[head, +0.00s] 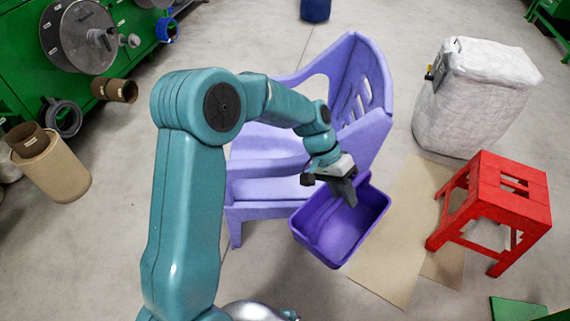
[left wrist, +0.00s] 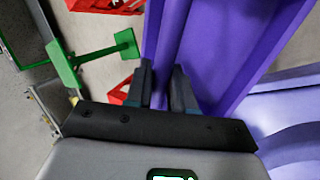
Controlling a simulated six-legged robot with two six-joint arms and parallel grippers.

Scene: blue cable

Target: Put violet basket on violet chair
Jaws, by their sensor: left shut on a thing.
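The violet basket (head: 343,228) hangs tilted in front of the violet chair, its open side facing me. My left gripper (head: 348,190) is shut on the basket's upper rim. In the left wrist view the two fingers (left wrist: 160,88) close on the basket's wall (left wrist: 205,50). The lighter violet chair (head: 270,150) stands upright behind my left arm, which hides part of its seat and one side. In the left wrist view a piece of the chair (left wrist: 290,115) shows at the right edge. My right gripper is not in view.
A red stool (head: 508,188) stands right of the basket, on or beside flat cardboard (head: 400,260). A white wrapped block (head: 478,95) is behind it. Green shelving with reels (head: 85,38) and a tan bin (head: 55,170) line the left. Bare floor lies between.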

